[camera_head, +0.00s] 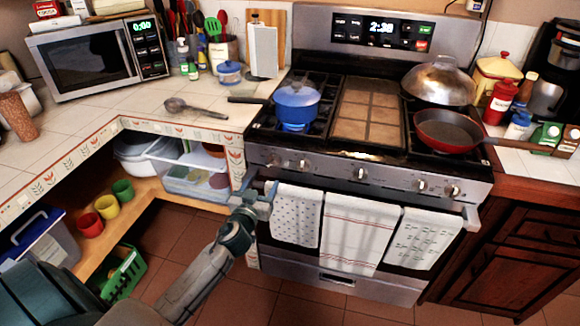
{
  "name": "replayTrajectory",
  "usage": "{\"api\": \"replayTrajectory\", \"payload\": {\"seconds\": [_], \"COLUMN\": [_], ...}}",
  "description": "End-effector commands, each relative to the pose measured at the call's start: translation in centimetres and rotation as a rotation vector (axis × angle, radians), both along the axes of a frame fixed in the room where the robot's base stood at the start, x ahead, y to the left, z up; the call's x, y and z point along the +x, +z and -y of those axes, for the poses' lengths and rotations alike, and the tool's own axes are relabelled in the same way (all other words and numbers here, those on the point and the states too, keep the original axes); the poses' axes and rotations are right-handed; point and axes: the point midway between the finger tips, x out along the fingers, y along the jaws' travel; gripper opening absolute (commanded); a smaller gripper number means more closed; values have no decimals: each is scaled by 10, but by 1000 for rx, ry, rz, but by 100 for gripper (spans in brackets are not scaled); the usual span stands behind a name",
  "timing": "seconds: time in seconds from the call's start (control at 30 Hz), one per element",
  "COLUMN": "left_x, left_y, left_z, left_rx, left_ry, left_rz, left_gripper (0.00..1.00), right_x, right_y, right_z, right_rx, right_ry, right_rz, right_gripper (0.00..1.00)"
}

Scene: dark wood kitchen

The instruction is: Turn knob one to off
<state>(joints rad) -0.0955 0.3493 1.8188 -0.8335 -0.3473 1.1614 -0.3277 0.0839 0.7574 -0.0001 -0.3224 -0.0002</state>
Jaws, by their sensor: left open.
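The stove (375,158) has a row of knobs on its front panel. The leftmost knob (275,159) sits beside a second knob (303,165) at the panel's left end; their exact settings are too small to read. A blue pot (296,104) stands on the front left burner, with a blue glow like a flame under it. My left gripper (264,190) is open, in front of the stove's left front, below the leftmost knob and by the left end of the oven handle. It appears apart from the knob. My right gripper is out of view.
Several towels (358,232) hang from the oven handle. A red pan (447,131) and a domed lid (440,80) are on the right burners. Left of the stove, the counter (150,125) holds a ladle (195,108), above an open shelf with cups. The floor before the stove is clear.

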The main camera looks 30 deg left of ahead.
Motion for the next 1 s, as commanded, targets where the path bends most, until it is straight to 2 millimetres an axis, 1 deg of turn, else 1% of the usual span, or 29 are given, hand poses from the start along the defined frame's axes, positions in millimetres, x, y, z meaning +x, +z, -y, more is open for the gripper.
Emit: {"api": "replayTrajectory", "payload": {"seconds": [0.07,0.13,0.2,0.4,0.5,0.6,0.77,1.0], "left_x": [8,18,31,69,83,94,102,102], "left_y": [3,4,4,3,1,1,0,0], "left_z": [-2,-4,-7,-16,-20,-22,-24,-24], "left_rx": [-1,-1,-2,-2,-1,-1,-1,-1], "left_ry": [1,1,2,1,1,1,0,0], "left_rz": [2,2,0,0,-1,-1,-1,-2], "left_gripper": [63,63,63,63,63,63,63,63], "right_x": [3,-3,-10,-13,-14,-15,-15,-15], "right_y": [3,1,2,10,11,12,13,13], "right_z": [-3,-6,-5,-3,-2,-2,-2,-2], "right_rx": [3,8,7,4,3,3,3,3], "right_ry": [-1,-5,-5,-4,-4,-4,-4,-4], "right_rz": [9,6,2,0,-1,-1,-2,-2], "right_gripper": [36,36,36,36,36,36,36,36]}}
